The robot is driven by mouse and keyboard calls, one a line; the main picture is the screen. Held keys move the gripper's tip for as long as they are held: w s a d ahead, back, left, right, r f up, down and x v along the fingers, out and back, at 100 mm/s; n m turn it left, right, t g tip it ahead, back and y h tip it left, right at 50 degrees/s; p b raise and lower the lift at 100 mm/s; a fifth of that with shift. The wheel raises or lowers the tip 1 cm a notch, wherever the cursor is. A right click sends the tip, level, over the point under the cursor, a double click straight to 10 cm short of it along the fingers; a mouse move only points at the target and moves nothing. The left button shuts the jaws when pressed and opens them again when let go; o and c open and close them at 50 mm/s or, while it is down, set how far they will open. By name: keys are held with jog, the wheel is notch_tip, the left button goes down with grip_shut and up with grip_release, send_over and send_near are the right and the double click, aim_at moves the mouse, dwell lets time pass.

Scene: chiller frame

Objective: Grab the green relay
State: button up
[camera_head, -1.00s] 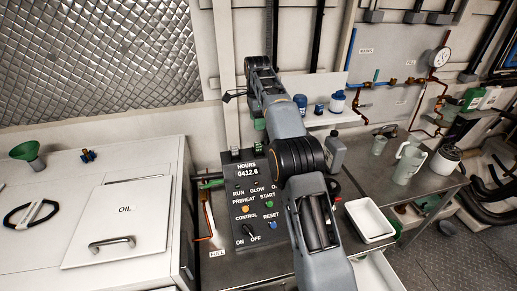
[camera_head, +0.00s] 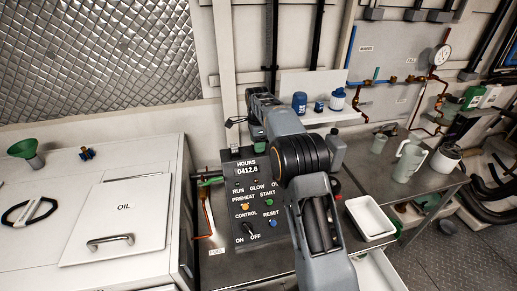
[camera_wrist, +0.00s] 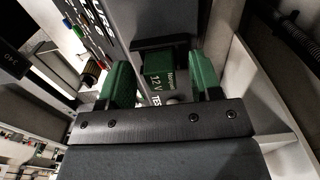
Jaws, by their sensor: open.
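In the head view my arm hides most of this spot. A small green patch shows behind the control panel's top edge, and I cannot tell whether it is finger or relay.
The control panel (camera_head: 243,208) with switches and buttons stands just in front of the gripper's spot. A shelf (camera_head: 318,118) with blue-and-white containers is to the right. A white tray (camera_head: 370,218) lies on the bench. A pale wall or ledge (camera_wrist: 262,88) is close at right in the wrist view.

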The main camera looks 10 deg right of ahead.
jog(key=shift+f, duration=0.3)
jog(key=shift+d+r, duration=0.1)
jog(key=c, duration=1)
jog(key=shift+r, duration=0.1)
